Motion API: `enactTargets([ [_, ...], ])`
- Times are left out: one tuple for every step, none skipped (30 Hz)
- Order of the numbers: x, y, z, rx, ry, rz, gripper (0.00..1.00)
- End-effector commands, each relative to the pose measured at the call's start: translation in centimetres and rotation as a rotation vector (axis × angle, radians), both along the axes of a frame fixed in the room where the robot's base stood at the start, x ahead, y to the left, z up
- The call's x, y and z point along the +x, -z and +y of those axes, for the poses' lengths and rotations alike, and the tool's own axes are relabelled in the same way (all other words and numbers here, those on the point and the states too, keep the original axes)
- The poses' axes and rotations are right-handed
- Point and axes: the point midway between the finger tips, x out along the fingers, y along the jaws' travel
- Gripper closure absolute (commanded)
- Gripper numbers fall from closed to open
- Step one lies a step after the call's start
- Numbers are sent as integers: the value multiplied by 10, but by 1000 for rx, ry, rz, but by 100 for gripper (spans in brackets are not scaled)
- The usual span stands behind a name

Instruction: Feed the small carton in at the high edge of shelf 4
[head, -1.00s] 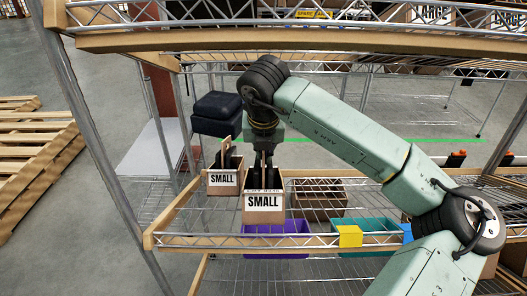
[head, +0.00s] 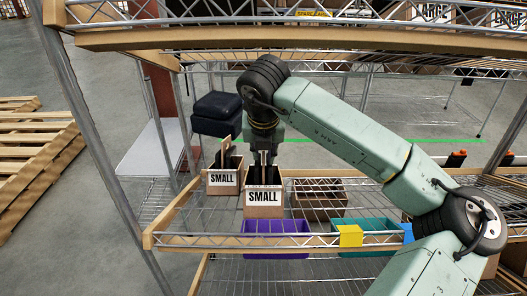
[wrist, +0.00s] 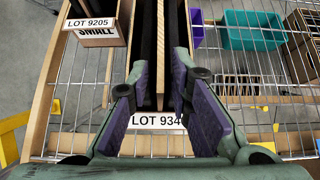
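The small carton (head: 264,199), black inside with a raised wooden divider, stands over the left part of the tilted wire shelf (head: 180,222). In the head view its SMALL label faces me; in the wrist view its edge (wrist: 157,122) reads LOT 934, partly covered. My gripper (head: 264,160) is above it with fingers down in its open top. In the wrist view the fingers (wrist: 160,90) stand apart on either side of the divider, with dark gaps showing. Whether the carton's base fully rests on the wires is hidden. No shelf number is readable.
A second SMALL carton (head: 223,180), marked LOT 9205, stands close on the left. A brown crate (head: 318,200) is to the right. The upper shelf beam (head: 300,42) spans above my arm.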

Motion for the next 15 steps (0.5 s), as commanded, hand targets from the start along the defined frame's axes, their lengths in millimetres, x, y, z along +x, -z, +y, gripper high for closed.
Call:
enactTargets([
  [0, 0, 0, 0, 0, 0, 75],
  [0, 0, 0, 0, 0, 0, 73],
  [0, 0, 0, 0, 0, 0, 72],
  [0, 0, 0, 0, 0, 0, 72],
  [0, 0, 0, 0, 0, 0, 72],
  [0, 0, 0, 0, 0, 0, 72],
  [0, 0, 0, 0, 0, 0, 72],
  [0, 0, 0, 0, 0, 0, 72],
  [0, 0, 0, 0, 0, 0, 72],
  [-1, 2, 0, -1, 0, 5, 72],
  [-1, 2, 0, -1, 0, 5, 72],
  [-1, 0, 0, -1, 0, 4, 72],
  [-2, -2, 0, -1, 0, 3, 72],
  [-3, -5, -1, -2, 1, 2, 72],
  [-4, -9, -1, -2, 1, 0, 72],
])
